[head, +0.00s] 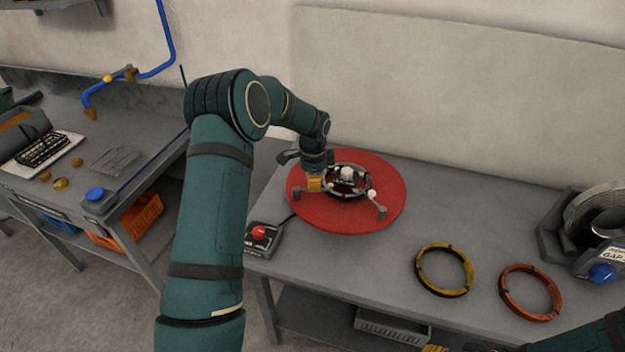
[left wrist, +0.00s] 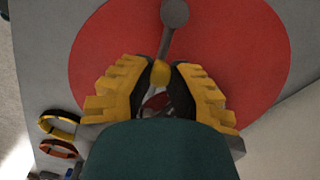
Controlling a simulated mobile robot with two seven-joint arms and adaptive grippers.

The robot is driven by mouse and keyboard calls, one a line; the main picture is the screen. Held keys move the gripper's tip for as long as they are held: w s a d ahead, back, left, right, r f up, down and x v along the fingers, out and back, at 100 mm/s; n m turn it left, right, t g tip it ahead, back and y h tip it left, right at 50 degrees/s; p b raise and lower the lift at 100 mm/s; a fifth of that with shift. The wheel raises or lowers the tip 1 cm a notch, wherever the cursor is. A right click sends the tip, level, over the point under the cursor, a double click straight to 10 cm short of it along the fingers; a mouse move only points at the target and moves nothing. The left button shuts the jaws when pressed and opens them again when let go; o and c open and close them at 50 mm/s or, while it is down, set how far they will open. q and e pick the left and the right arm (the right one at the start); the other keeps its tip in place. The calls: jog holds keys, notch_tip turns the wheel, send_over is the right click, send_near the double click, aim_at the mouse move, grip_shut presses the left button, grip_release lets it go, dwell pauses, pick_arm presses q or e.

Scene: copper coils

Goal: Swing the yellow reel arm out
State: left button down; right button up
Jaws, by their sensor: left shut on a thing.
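The reel stands on a round red disc (head: 385,170) on the grey bench. Its dark hub (head: 347,178) has a pale centre, and one grey arm with a round end (head: 381,213) reaches toward the front right. My left gripper (head: 314,184) is at the left side of the hub. In the left wrist view its yellow-padded fingers are shut on a small yellow piece, the yellow reel arm (left wrist: 160,74). A grey bar with a round end (left wrist: 174,13) runs just beyond it. My right gripper (head: 434,349) shows only as a yellow sliver at the bottom edge.
A red-button box (head: 260,235) sits at the bench's left front corner. A yellow ring (head: 444,270) and an orange ring (head: 531,292) lie to the right of the disc. A machine with a blue button (head: 602,273) is at far right. The wall stands close behind the bench.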

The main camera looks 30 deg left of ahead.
pick_arm(q)
jog(key=m, duration=0.1)
jog(key=s+m, duration=0.1)
jog(key=m, duration=0.1)
jog(key=shift+s+d+m, duration=0.3)
jog(key=m, duration=0.1)
jog(key=s+m, duration=0.1)
jog(key=m, duration=0.1)
jog(key=shift+s+d+m+p, duration=0.1)
jog(key=shift+s+m+p, duration=0.2)
jog(key=shift+p, duration=0.05)
jog(key=m, duration=0.1)
jog(key=s+m, duration=0.1)
jog(key=m+p, duration=0.1)
jog(key=shift+s+a+m, duration=0.2)
jog(key=shift+s+m, duration=0.05)
jog(key=shift+m, duration=0.05)
jog(key=shift+s+a+f+m+p, duration=0.15)
jog(key=shift+s+m+p, duration=0.2)
jog(key=shift+m, duration=0.4)
jog(key=shift+s+a+r+m+p, duration=0.1)
jog(key=shift+s+a+m+p, duration=0.15)
jog(key=shift+m, duration=0.5)
jog(key=shift+d, duration=0.1)
jog(key=c, duration=0.8)
grip_release()
jog(key=shift+w, duration=0.1)
notch_tip(320, 180, up, 12)
